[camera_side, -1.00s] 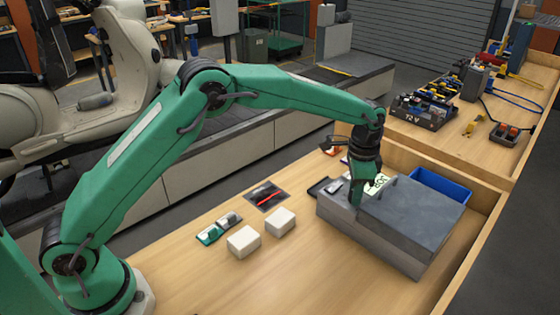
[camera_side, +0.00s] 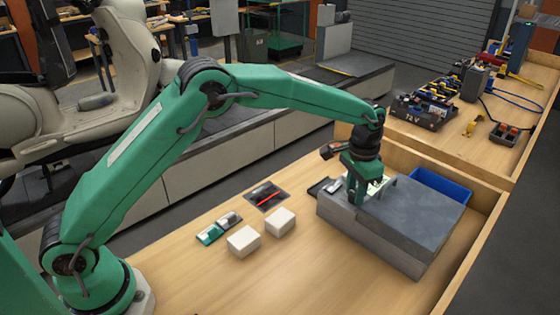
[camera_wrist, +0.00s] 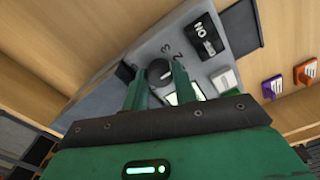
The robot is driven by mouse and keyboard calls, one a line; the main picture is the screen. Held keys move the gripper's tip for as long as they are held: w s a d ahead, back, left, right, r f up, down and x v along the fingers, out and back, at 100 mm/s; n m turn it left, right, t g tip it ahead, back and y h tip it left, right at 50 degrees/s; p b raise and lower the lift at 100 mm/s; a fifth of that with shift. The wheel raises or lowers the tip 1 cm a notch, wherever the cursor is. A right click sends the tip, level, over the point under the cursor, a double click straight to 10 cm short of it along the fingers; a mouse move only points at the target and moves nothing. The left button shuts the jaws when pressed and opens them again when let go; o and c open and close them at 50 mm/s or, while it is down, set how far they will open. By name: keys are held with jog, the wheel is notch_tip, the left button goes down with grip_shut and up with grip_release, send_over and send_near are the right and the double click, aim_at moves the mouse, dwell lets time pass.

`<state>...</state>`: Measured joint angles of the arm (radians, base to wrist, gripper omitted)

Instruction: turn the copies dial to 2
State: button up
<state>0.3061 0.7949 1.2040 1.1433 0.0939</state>
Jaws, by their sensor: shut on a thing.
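The copies dial (camera_wrist: 158,72) is a dark round knob on the sloped grey panel of a grey machine (camera_side: 415,220). The digits 2 and 3 are printed beside it, upper right in the wrist view. A small pale mark shows on the knob, but I cannot tell which number it points to. My gripper (camera_wrist: 158,84) has one green finger on each side of the knob and is shut on it. In the side view my gripper (camera_side: 360,198) is down at the machine's panel end and hides the dial.
An ON switch (camera_wrist: 207,43), a pale button (camera_wrist: 225,80) and a lit display (camera_wrist: 188,93) are close to the dial. A blue bin (camera_side: 440,188) is behind the machine. Two white blocks (camera_side: 244,241) sit on the bench, with clear wood in front.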

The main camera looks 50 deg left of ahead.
jog(key=shift+r, duration=0.1)
jog(key=o, duration=1)
jog(key=shift+m, duration=0.4)
